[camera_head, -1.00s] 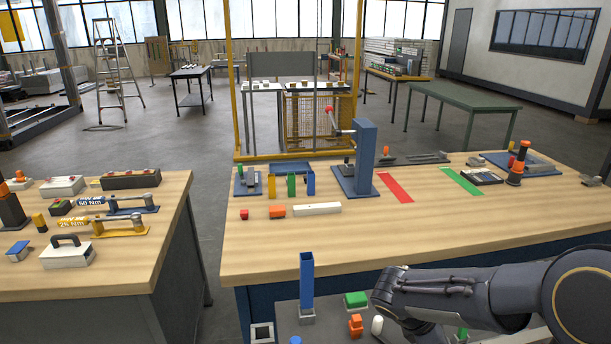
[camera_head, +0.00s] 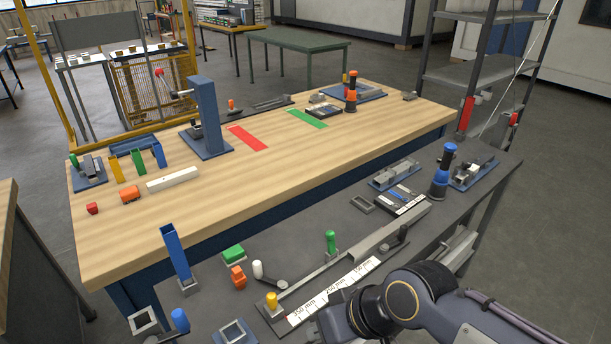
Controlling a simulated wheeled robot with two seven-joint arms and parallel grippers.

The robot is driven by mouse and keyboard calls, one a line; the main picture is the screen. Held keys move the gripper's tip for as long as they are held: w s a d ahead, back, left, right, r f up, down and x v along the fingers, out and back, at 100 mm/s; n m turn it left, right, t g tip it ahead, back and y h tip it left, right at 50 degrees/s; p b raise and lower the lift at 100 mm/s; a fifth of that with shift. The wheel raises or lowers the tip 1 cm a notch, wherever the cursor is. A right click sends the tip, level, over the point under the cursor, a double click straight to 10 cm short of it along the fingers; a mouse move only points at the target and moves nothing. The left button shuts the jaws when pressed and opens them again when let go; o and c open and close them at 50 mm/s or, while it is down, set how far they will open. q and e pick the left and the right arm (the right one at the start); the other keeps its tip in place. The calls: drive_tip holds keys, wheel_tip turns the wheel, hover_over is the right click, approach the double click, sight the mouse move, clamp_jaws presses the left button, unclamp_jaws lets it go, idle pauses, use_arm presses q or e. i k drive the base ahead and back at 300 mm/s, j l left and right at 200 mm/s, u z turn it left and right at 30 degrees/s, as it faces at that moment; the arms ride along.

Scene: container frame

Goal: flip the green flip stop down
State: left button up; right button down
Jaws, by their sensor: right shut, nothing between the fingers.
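The green flip stop (camera_head: 331,241) stands upright at the back edge of the long metal rail (camera_head: 370,241) on the dark bench. A white scale strip (camera_head: 335,288) with millimetre marks runs along the rail's front. A yellow-topped piece (camera_head: 271,300) stands at the rail's left end. The dark end of my right arm, with the right gripper (camera_head: 335,324), is at the bottom edge, in front of the scale and apart from the green flip stop. It is shut and empty; its fingers are hard to make out. My left gripper is out of view.
A white-knobbed lever (camera_head: 258,269), an orange piece (camera_head: 238,277), a green block (camera_head: 233,253) and a blue post (camera_head: 176,252) stand left of the rail. A blue and black post (camera_head: 442,172) stands behind its right end. The wooden table (camera_head: 300,170) lies beyond.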

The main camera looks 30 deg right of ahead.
sight(330, 234)
drive_tip(key=j+z, duration=0.1)
drive_tip(key=z, duration=1.75)
